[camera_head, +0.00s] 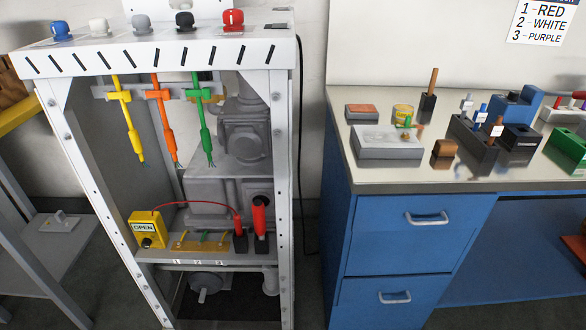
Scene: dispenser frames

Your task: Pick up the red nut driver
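A thick red handle (259,214) stands upright in a dark holder on the lower shelf of the white frame, at the right end. A thinner red handle (238,225) with a red wire stands in a dark block just left of it. I cannot tell for certain which red-handled thing is the nut driver; the thick handle looks most like one. Any shaft below it is hidden in the holder. A small red-topped item (578,95) also shows at the right edge on the blue bench, too small to identify. Neither of my grippers is in view.
Yellow, orange and green tools (127,115) hang above the shelf (190,257). Coloured knobs line the frame top (150,55). Frame posts (282,180) flank the shelf. The bench (370,183) at right holds several blocks and tools.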

